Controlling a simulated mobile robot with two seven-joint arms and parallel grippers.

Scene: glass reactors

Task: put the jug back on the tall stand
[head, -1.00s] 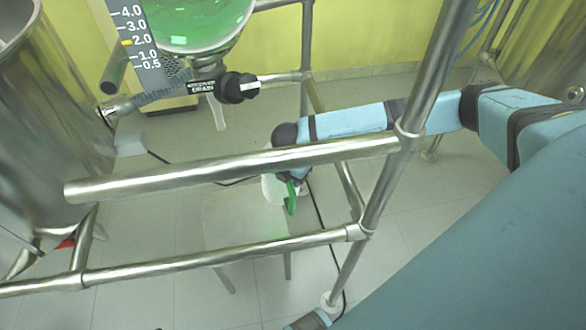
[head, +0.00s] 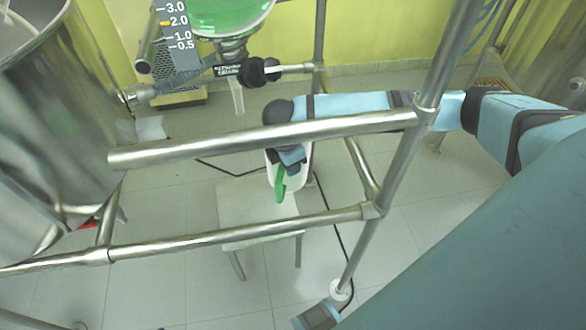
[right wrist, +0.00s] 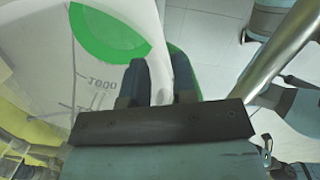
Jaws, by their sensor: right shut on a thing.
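The jug (head: 295,187) is whitish, with a green handle. In the head view it hangs behind the frame's upper bar, over or near the tall stand (head: 233,205), a pale square-topped stool with thin legs. I cannot tell whether the jug touches the top. The stand is not clearly visible there. My left gripper is not in view.
Steel frame bars (head: 250,140) and a lower bar (head: 240,232) cross in front of the stand. A glass vessel with green liquid (head: 232,15) and a drain valve (head: 258,71) are above. A steel tank (head: 65,130) stands left. A cable lies on the floor.

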